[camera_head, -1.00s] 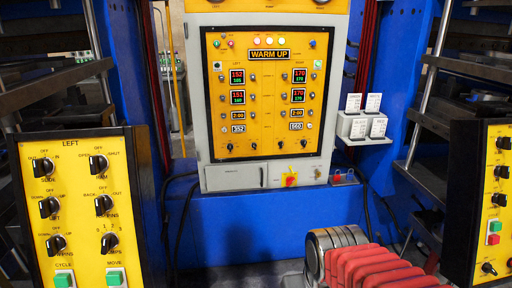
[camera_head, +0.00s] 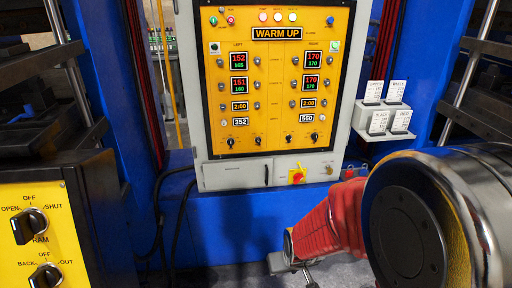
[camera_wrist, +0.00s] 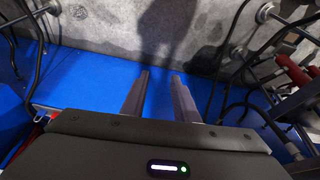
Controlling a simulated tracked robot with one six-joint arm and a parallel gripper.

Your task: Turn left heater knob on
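The yellow control panel (camera_head: 271,85) with a "WARM UP" sign stands ahead in a light grey frame. Its left column is labelled LEFT and its right column RIGHT. A row of small black knobs runs along the bottom; the two under the left column are an outer knob (camera_head: 230,142) and an inner knob (camera_head: 257,140). Their labels are too small to read, so I cannot tell which is the heater knob. My gripper (camera_wrist: 160,75) is open and empty in the wrist view, over blue and grey surfaces. In the head view it is low, below the panel and apart from it.
A red-and-yellow switch (camera_head: 297,174) sits below the panel. A white card holder (camera_head: 382,117) is at its right. A yellow box with RAM knobs (camera_head: 38,232) stands at the lower left. Cables (camera_head: 158,215) hang beside the blue press frame. My arm covers the lower right.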

